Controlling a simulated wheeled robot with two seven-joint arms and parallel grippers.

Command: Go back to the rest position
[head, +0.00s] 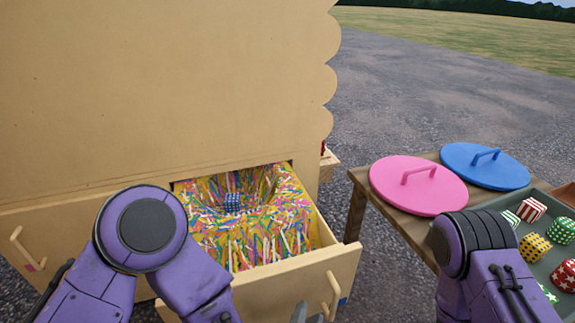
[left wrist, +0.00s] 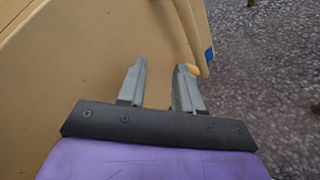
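My left gripper (left wrist: 159,82) is open in the left wrist view, its two grey fingers apart with nothing between them. It is close to the front of the open drawer, beside the cream drawer handle (left wrist: 187,35); I cannot tell whether they touch. In the head view only a grey fingertip of it shows at the bottom edge, near that handle (head: 334,294). My purple right arm shows at the lower right, but its gripper is out of view.
The open drawer (head: 347,259) holds colourful paper shreds (head: 262,222) and a blue checked cube (head: 232,202). On the right, a wooden table (head: 360,180) carries a pink lid (head: 415,190), a blue lid (head: 490,172) and a grey-green tray (head: 541,187) with several patterned cubes.

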